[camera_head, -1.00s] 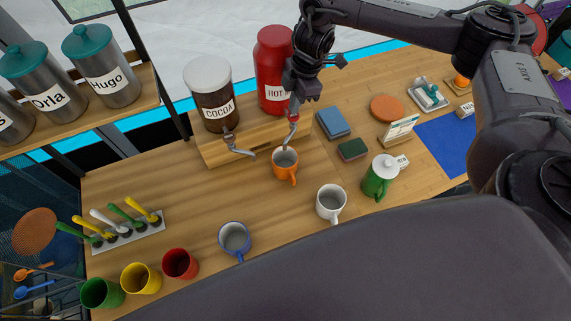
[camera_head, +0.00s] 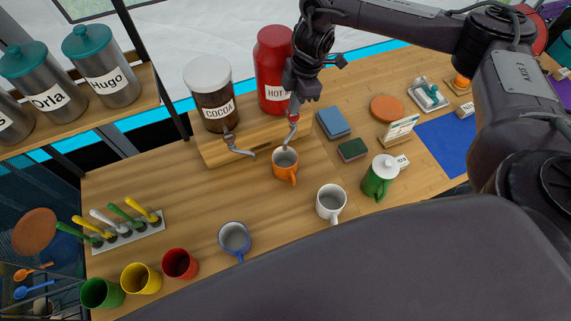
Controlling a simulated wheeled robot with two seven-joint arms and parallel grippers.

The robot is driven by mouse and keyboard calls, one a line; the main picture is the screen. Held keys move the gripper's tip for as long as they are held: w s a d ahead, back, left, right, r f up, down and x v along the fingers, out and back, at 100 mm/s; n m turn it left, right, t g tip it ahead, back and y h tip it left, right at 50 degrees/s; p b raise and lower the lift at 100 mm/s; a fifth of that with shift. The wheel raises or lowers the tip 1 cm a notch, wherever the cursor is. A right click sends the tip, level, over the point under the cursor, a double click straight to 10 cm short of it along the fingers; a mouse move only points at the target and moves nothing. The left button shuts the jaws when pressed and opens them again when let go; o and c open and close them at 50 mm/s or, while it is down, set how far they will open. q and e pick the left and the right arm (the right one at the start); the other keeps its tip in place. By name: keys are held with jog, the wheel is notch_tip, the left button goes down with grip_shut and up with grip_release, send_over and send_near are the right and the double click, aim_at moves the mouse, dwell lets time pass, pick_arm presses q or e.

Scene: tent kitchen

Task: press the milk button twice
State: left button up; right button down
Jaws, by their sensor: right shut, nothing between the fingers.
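A red dispenser (camera_head: 273,60) stands on a wooden stand at the back. Its white label reads "HOT"; the rest of the label is hidden behind my right gripper. A curved metal spout (camera_head: 289,137) comes down below it, with a small red part (camera_head: 294,118) at its top, which may be the button. My right gripper (camera_head: 291,102) is shut and empty, pointing down at the front of the red dispenser, just above that red part. I cannot tell whether they touch. An orange mug (camera_head: 285,165) stands below the spout. My left gripper is not in view.
A cocoa dispenser (camera_head: 215,97) with its own spout stands left of the red one on the wooden stand (camera_head: 240,141).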

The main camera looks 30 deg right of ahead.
aim_at(294, 116)
jog(key=shift+f, duration=0.2)
jog(key=shift+f+b, duration=0.8)
jog(key=shift+f, duration=0.55)
jog(key=shift+s, duration=0.1)
jog(key=shift+r, duration=0.1)
jog(key=shift+r+p, duration=1.35)
jog(key=shift+r, duration=0.1)
jog(key=shift+f, duration=0.2)
